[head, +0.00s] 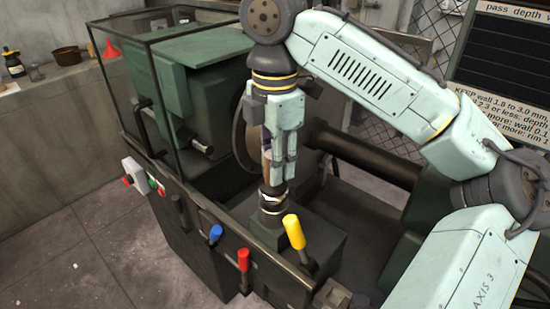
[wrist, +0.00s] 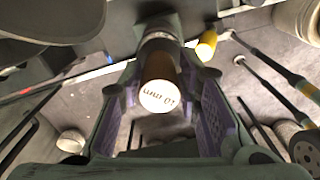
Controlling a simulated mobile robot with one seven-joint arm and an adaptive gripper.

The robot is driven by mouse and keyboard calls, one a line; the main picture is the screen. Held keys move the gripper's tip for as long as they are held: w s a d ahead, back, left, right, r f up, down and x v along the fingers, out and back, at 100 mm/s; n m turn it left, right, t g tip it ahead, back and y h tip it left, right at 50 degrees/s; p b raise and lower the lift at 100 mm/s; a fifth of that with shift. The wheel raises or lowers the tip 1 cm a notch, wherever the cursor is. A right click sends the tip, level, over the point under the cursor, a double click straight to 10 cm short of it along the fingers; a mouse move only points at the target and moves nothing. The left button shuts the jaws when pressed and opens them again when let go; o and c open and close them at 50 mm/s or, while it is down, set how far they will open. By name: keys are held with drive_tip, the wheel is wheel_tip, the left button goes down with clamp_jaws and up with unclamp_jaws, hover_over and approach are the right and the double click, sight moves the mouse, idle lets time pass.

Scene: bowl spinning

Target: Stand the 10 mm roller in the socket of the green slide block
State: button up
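The 10 mm roller shows in the wrist view as a brown handle with a pale, marked end (wrist: 160,97) facing my camera. Beyond it is a metal collar (wrist: 157,38). In the head view the brown handle (head: 266,152) is partly hidden by my fingers. Below it, a dark round part with a pale ring stands at the green slide block (head: 268,236). The roller seems upright there; its seating is hidden. My gripper (wrist: 160,72) is over the block, with purple-padded fingers on both sides of the handle and gaps showing beside its end.
Yellow (head: 294,232), blue (head: 215,233) and red (head: 243,259) levers stand near the block. A dark horizontal bar (head: 360,160) lies behind my gripper. A green headstock (head: 195,80) stands behind a glass guard at left. A copper cup (head: 67,55) sits on the far-left ledge.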

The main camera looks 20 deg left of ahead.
drive_tip(key=o, duration=0.4)
wheel_tip(320, 180, up, 12)
idle(0.7)
idle(0.4)
